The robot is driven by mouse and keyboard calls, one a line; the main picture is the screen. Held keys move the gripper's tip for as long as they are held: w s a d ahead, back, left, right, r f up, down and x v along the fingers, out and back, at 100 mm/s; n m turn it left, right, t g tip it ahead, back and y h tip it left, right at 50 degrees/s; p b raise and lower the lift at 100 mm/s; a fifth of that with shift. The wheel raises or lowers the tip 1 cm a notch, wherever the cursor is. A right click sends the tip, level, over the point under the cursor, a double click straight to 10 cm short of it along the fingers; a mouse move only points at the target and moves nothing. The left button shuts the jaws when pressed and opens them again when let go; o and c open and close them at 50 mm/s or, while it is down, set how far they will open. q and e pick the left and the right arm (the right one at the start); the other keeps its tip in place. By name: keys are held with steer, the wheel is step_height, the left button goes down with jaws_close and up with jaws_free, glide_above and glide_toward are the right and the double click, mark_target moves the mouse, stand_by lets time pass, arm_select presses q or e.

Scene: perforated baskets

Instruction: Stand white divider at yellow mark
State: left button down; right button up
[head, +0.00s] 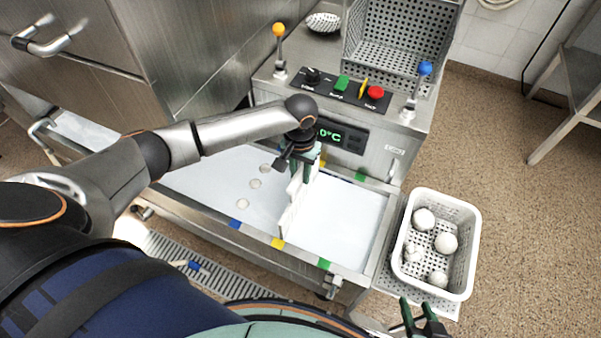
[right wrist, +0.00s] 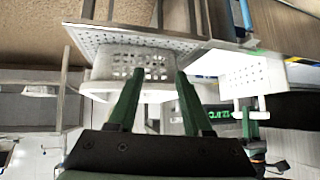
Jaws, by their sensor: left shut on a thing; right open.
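The white divider (head: 294,212) is a thin upright panel across the white-filled basin. My left gripper (head: 305,160) is shut on its upper far part. The divider's near end is by the yellow mark (head: 277,243) on the basin's front rim. I cannot tell whether its bottom edge is fully seated. My right gripper (head: 424,310) is open and empty, low in the head view near the white basket. Its green fingers (right wrist: 156,95) stand apart in the right wrist view.
The basin's front rim also bears a blue mark (head: 235,224) and a green mark (head: 324,264). Several white balls float left of the divider. A white perforated basket (head: 465,265) with several white balls stands at right. A control panel (head: 340,90) and two knobbed levers stand behind.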

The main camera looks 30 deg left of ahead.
mark_target(301, 186)
arm_select(q)
steer(key=shift+f, duration=0.8)
steer(key=shift+f+b, duration=0.65)
steer(key=shift+f, duration=1.65)
arm_select(e)
steer(key=shift+w+a+f, duration=0.15)
steer(key=shift+a+f, duration=0.15)
steer(key=shift+f, duration=0.35)
arm_select(q)
steer(key=shift+f, duration=0.1)
steer(key=shift+f+b, duration=0.4)
steer(key=shift+f, duration=0.2)
arm_select(e)
steer(key=shift+w, duration=0.3)
